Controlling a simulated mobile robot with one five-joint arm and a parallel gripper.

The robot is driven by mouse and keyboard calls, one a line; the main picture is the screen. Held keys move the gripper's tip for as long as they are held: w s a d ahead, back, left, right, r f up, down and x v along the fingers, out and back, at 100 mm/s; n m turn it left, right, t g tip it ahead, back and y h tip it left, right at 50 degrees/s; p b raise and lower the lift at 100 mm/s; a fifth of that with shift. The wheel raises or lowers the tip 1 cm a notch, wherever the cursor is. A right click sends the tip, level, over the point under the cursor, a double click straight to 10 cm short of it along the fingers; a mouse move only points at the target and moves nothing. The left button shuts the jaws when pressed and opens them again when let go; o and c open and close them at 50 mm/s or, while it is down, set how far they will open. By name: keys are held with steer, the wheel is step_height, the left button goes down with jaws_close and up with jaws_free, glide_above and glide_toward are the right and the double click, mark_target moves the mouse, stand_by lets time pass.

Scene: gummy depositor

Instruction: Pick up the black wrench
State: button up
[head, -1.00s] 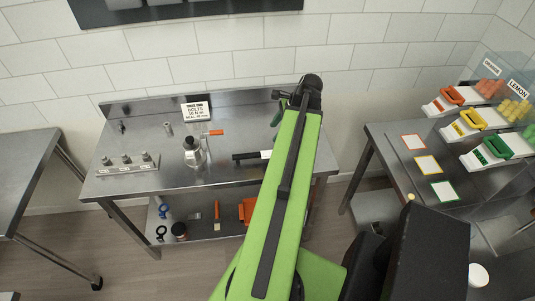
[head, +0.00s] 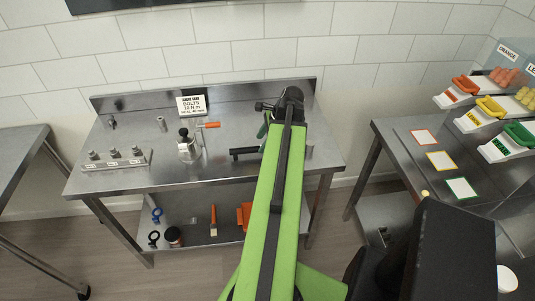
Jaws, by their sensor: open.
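A long black bar-shaped tool (head: 244,154), which looks like the black wrench, lies on the steel workbench (head: 130,178) right of its middle. Its right end is hidden behind my green arm. My gripper (head: 273,106) is at the far end of the arm, over the back right of the bench, and shows small and dark. It is open, and I see nothing held in it. The wrench is below and left of it in the picture, apart from it.
A bolt rack (head: 116,158) is at left. A green-handled item (head: 263,130) is beside my arm. Another table (head: 415,165) with coloured frames stands at right.

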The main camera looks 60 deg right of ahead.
mark_target(259, 147)
steer(key=b+x, duration=0.1)
steer(key=x, duration=0.1)
steer(key=b+x, duration=0.2)
steer(key=shift+s+f, duration=0.1)
steer(key=shift+f, duration=0.3)
steer(key=shift+r, duration=0.2)
jaws_close()
stand_by(0.7)
